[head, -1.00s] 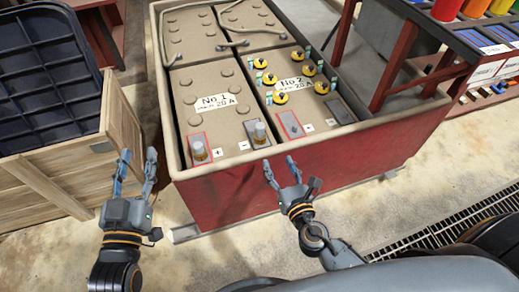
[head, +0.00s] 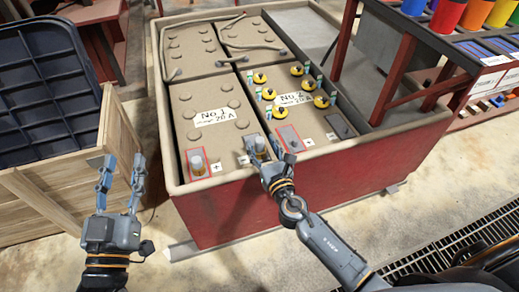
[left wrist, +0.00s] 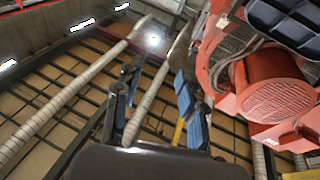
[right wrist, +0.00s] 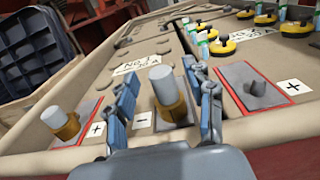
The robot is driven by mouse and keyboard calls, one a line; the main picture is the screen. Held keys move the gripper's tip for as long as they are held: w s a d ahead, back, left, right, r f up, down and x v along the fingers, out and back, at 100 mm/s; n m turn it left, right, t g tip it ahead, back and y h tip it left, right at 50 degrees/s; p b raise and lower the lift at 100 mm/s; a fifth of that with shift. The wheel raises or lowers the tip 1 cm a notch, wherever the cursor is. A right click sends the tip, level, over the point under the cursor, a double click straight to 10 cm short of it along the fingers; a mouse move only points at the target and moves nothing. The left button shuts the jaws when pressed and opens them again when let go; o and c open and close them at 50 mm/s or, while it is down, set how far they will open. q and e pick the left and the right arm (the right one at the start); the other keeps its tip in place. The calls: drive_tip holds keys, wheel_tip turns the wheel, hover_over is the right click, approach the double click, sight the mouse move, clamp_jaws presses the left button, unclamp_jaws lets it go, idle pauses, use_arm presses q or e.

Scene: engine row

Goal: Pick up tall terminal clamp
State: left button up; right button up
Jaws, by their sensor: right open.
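A clamp with a grey cylindrical top and brass base (right wrist: 166,88) stands upright on a grey terminal plate of battery No 1; it also shows in the head view (head: 258,147). My right gripper (right wrist: 168,78) is open, its blue fingers on either side of this clamp in the right wrist view; contact cannot be told. A second similar clamp (head: 197,163) stands to its left, inside a red outline, and also shows in the right wrist view (right wrist: 62,122). Which is taller is hard to tell. My left gripper (head: 122,165) is open and empty, left of the battery box.
The red battery box (head: 330,170) has a raised front rim. Battery No 2 bears several yellow-and-black caps (head: 281,112) and a bare post plate (head: 289,137). A wooden crate (head: 60,170) with a dark bin stands left. A red rack with coloured cups (head: 480,40) stands right.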

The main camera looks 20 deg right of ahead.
drive_tip(key=w, duration=0.2)
drive_tip(key=shift+w, duration=0.3)
clamp_jaws()
drive_tip(key=shift+r, duration=0.1)
